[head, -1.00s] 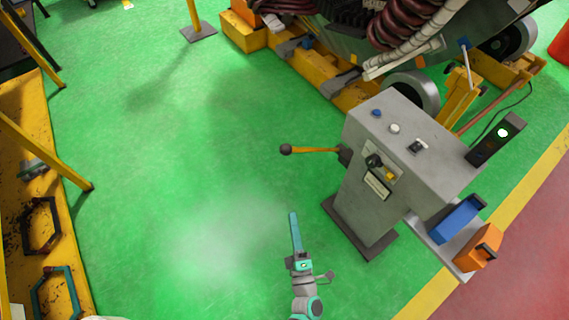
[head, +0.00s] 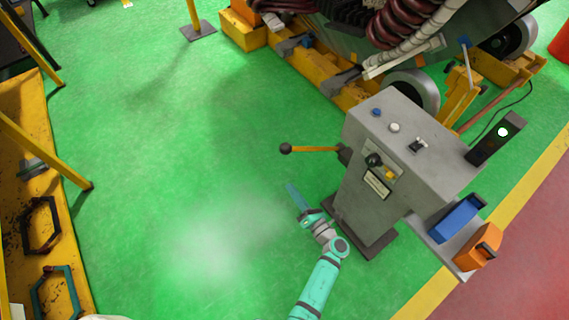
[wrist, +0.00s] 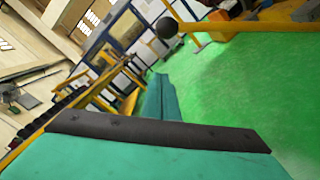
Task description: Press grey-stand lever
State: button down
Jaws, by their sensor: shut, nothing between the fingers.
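The grey stand (head: 372,190) stands upright on a dark base plate, right of centre in the head view. Its lever (head: 318,149) is a yellow rod ending in a dark ball knob (head: 286,149), sticking out level to the left. My gripper (head: 291,186) is shut and empty, below the knob in the picture and apart from it. In the wrist view the dark ball knob (wrist: 167,27) shows at the top with part of the yellow rod, beyond the teal fingers (wrist: 160,95). Whether the gripper is lower or nearer than the lever is hard to tell.
A large machine fills the back. Green floor left of the stand is clear; a yellow rack (head: 40,180) stands far left.

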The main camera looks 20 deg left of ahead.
jog(key=shift+w, duration=0.1)
jog(key=w+a+r, duration=0.2)
jog(key=w+a, duration=0.4)
jog(key=w, duration=0.3)
jog(key=shift+r, duration=0.4)
jog(key=shift+a, duration=0.1)
